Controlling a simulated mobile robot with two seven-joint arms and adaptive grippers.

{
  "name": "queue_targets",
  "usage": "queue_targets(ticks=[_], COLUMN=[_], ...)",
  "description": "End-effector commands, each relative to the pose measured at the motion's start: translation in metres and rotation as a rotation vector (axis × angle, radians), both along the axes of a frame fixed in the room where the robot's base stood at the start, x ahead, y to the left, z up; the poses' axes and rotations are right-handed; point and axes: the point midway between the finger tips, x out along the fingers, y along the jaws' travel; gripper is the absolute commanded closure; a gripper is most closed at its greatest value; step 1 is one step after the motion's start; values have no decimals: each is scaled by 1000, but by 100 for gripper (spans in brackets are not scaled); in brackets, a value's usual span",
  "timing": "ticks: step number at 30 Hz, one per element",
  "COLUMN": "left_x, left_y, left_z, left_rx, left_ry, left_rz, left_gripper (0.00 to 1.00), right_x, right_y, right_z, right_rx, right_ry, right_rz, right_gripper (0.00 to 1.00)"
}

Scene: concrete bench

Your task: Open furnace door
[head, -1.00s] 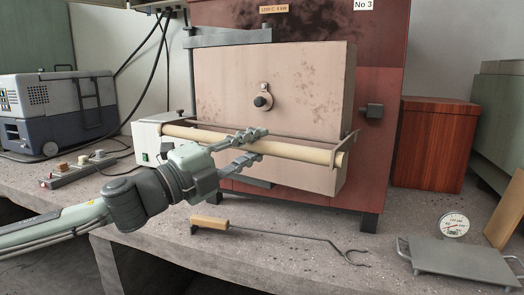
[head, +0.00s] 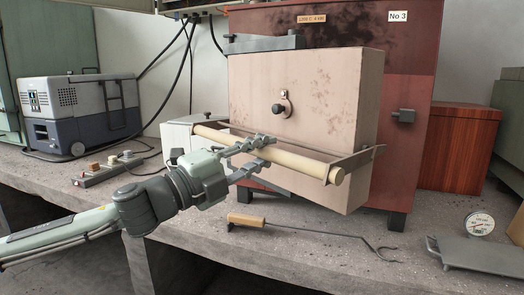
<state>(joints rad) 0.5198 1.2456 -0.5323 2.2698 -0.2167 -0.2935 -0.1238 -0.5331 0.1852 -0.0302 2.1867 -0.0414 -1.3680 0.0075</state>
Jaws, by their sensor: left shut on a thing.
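The red furnace (head: 408,150) stands on the bench with its thick beige door (head: 310,85) on the front. The door stands at an angle to the furnace front, its right edge out from the body. A round dark knob (head: 283,108) sits on the door. A wooden bar handle (head: 283,160) runs across the lower door on metal brackets. My left gripper (head: 267,152) is shut on the bar handle near its middle. My right gripper is not in view.
A hooked rod with a wooden grip (head: 310,233) lies on the bench in front of the door. A grey plate (head: 478,255) and a dial gauge (head: 480,223) are at the right. A reddish wooden box (head: 458,147) stands right of the furnace. A grey-blue cooler (head: 80,112) and power strip (head: 108,170) are at left.

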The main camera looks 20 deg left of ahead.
Motion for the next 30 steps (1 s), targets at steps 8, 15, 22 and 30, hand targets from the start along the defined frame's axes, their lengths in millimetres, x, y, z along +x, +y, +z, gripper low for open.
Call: queue_targets(ticks=[8, 15, 22, 30], left_x=[0, 0, -2, -18], left_y=[0, 0, 2, 12], left_z=[2, 2, 1, -5], left_rx=[5, 3, 1, 0], left_ry=[-7, -6, -4, 1], left_rz=[2, 1, 1, 2], left_gripper=[64, 56, 56, 56], right_x=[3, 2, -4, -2], right_y=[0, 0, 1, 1], right_z=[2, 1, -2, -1], right_rx=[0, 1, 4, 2], right_ry=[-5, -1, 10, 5], right_rz=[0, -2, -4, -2], right_gripper=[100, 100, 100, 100])
